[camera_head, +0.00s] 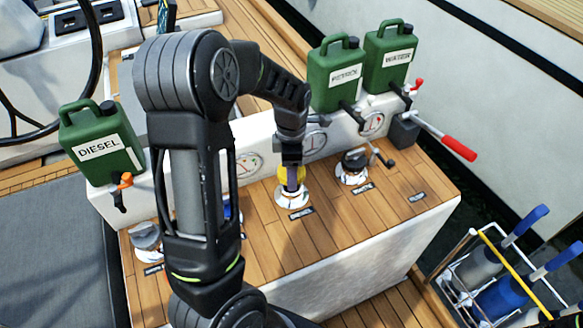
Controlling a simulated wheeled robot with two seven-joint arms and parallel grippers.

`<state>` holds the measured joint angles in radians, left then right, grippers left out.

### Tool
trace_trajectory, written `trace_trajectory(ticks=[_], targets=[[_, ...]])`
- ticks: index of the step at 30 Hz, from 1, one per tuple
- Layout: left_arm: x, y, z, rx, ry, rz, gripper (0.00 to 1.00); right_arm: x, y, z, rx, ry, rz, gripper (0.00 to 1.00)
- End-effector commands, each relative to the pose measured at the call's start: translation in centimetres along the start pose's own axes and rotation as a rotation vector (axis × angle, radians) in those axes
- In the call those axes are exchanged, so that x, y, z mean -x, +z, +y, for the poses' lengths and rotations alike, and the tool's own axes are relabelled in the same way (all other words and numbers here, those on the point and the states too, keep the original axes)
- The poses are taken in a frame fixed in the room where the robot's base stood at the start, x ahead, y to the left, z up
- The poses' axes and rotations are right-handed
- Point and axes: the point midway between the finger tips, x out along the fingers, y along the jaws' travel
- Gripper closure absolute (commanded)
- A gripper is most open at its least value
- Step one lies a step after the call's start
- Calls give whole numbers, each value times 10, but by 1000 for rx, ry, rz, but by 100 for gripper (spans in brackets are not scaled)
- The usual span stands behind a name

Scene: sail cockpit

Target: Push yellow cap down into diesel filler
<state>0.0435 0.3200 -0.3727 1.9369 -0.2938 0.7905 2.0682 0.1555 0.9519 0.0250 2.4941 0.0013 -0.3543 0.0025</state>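The yellow cap (283,173) is at the white diesel filler (293,198) on the wooden deck of the white console, near the middle of the view. It looks upright. My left gripper (292,183) points down at the cap, and its fingers cover the cap's middle. They look narrow and close together from here. Whether they grip the cap or only touch it cannot be told. The gap between cap and filler is not clear. The small label in front of the filler is too small to read. My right gripper is not in view.
A black-capped filler (354,165) stands to the right, a grey-capped one (146,238) to the left. Green cans, DIESEL (98,145), PETROL (336,72) and WATER (391,57), stand behind. A red-handled lever (455,147) sticks out right. Open deck lies front right.

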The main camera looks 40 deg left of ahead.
Motion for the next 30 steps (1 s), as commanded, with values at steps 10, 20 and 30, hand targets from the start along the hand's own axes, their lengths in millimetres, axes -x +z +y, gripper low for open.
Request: trace_trajectory(ticks=[10, 20, 30], targets=[[-34, 0, 0, 0, 0, 0, 82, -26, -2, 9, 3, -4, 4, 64], [-37, 0, 0, 0, 0, 0, 82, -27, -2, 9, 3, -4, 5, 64], [-37, 0, 0, 0, 0, 0, 82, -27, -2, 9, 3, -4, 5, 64]])
